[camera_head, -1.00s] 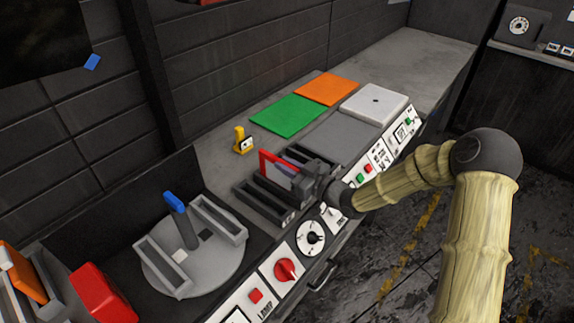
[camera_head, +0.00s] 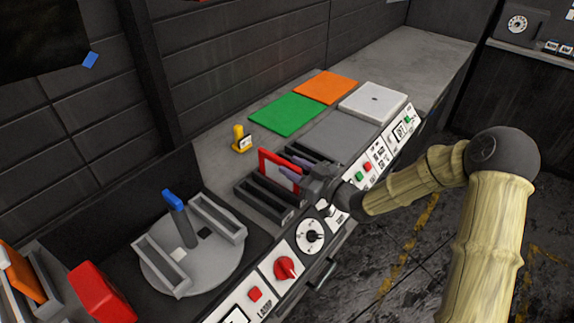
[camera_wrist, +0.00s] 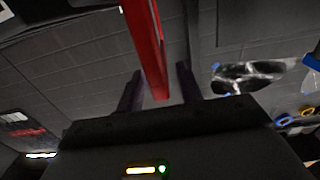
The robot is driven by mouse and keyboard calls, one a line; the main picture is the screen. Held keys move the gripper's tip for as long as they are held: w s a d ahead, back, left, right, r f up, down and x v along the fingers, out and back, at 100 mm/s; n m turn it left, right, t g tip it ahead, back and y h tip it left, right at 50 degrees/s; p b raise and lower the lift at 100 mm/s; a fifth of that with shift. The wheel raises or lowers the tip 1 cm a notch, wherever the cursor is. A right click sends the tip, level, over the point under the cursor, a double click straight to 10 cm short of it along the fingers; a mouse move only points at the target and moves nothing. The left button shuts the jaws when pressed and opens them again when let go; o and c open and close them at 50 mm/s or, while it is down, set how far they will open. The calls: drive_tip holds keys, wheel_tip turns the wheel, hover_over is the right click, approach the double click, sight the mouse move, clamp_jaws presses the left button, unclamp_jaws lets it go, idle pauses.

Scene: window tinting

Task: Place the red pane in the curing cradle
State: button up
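The red pane (camera_head: 268,163) stands upright in a dark slotted rack (camera_head: 262,205) in the middle of the bench. No readable label shows whether this rack is the curing cradle. My gripper (camera_head: 288,172) is at the pane's right side, coming in from the front right. In the wrist view the red pane (camera_wrist: 147,45) runs edge-on between the two purple-grey fingers (camera_wrist: 160,90). Gaps show on both sides of it, so the gripper looks open around the pane. The pane's lower edge is hidden in the rack.
A grey turntable (camera_head: 215,265) with two slotted holders and a blue-topped post stands at left. A yellow item (camera_head: 241,140) stands behind the rack. Green (camera_head: 287,114) and orange (camera_head: 325,87) sheets and a white block (camera_head: 373,102) lie farther back. A control panel (camera_head: 310,237) lines the front edge.

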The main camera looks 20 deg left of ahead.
drive_tip(key=b+v, duration=0.1)
drive_tip(key=v, duration=0.8)
drive_tip(key=shift+s+d, duration=0.1)
idle(0.3)
drive_tip(key=d+f+m+h, duration=0.3)
drive_tip(key=d+h, duration=0.3)
drive_tip(key=d, duration=0.1)
drive_tip(key=d+f+m+h, duration=0.3)
drive_tip(key=d+h, duration=0.3)
drive_tip(key=d, duration=0.1)
drive_tip(key=s+d+r+m+g+h, duration=0.1)
drive_tip(key=s+d+m+g+h, duration=0.1)
drive_tip(key=s, duration=0.5)
drive_tip(key=s+d+r+m+g+h, duration=0.2)
drive_tip(key=s+d+m, duration=0.3)
drive_tip(key=s, duration=0.3)
drive_tip(key=shift+s+d+r+h, duration=0.15)
drive_tip(key=shift+s+d+h, duration=0.15)
drive_tip(key=shift+d, duration=0.5)
